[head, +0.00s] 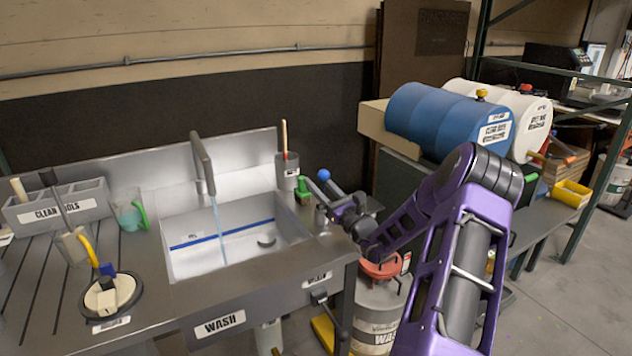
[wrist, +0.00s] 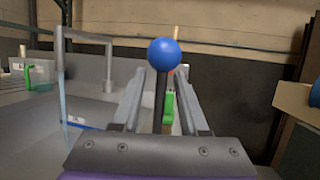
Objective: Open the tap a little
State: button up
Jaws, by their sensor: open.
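The tap's grey spout (head: 203,163) arches over the sink at the left, and a thin bluish stream of water (head: 218,216) runs from it into the basin. The spout also shows at the left of the wrist view (wrist: 86,38). The tap's lever, a dark stem topped with a blue ball (head: 324,174), stands at the basin's right side. My gripper (head: 333,192) is at this lever. In the wrist view my gripper (wrist: 161,75) is open, with one finger on each side of the dark stem and the blue ball (wrist: 164,53) near the fingertips. Contact with the stem cannot be told.
The sink basin (head: 180,262) has a blue line and a dark round drain. A grey cup (head: 287,172) with a wooden-handled tool and a green object (head: 302,193) stand close behind the lever. Blue and white drums (head: 425,115) lie at the right.

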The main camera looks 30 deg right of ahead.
jog(key=v, duration=1.6)
jog(key=shift+s+d, duration=0.15)
